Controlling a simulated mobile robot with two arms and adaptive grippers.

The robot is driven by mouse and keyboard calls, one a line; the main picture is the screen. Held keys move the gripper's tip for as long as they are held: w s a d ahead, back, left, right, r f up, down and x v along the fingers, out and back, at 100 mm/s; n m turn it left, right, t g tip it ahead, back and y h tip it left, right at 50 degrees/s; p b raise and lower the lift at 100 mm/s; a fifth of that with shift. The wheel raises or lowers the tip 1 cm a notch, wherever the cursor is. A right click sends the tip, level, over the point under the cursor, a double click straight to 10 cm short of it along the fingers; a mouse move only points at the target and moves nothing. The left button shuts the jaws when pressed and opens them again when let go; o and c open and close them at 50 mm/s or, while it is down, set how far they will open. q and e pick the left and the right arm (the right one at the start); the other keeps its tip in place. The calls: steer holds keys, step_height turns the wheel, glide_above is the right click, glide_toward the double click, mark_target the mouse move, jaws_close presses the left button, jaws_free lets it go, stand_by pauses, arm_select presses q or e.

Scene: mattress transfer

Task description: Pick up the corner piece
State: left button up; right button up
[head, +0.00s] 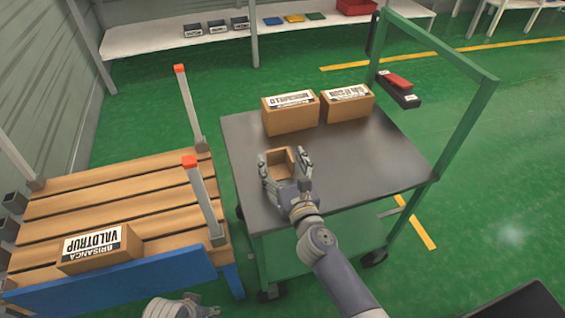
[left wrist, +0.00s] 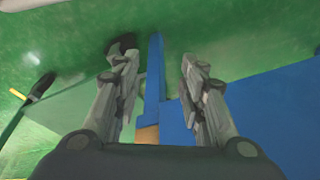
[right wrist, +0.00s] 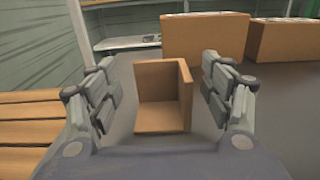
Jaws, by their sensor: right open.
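The corner piece (head: 279,157) is a small brown block with an open, stepped inside. It sits on the dark top of the green cart (head: 375,165), near the cart's left side. My right gripper (head: 286,168) is open, with its fingers on either side of the piece. In the right wrist view the corner piece (right wrist: 160,112) stands between the open fingers, with a gap on both sides. My left gripper (head: 180,309) is at the bottom edge of the head view. In the left wrist view its fingers (left wrist: 160,62) are apart and empty, above a blue edge.
Two labelled cartons (head: 290,118) (head: 350,106) stand at the back of the cart top. The cart's green handle frame (head: 460,125) rises on the right. A wooden pallet (head: 110,195) with red-tipped posts and a labelled box (head: 100,248) lies left. The cart top's right part is clear.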

mark_target(278, 153)
steer(key=shift+b+x, duration=0.4)
steer(key=shift+x, duration=1.55)
arm_select(q)
steer(key=v, duration=0.3)
steer(key=shift+w+r, duration=0.25)
steer(key=shift+r, duration=0.15)
arm_select(e)
steer(key=shift+a+f, duration=0.1)
steer(key=c, duration=1)
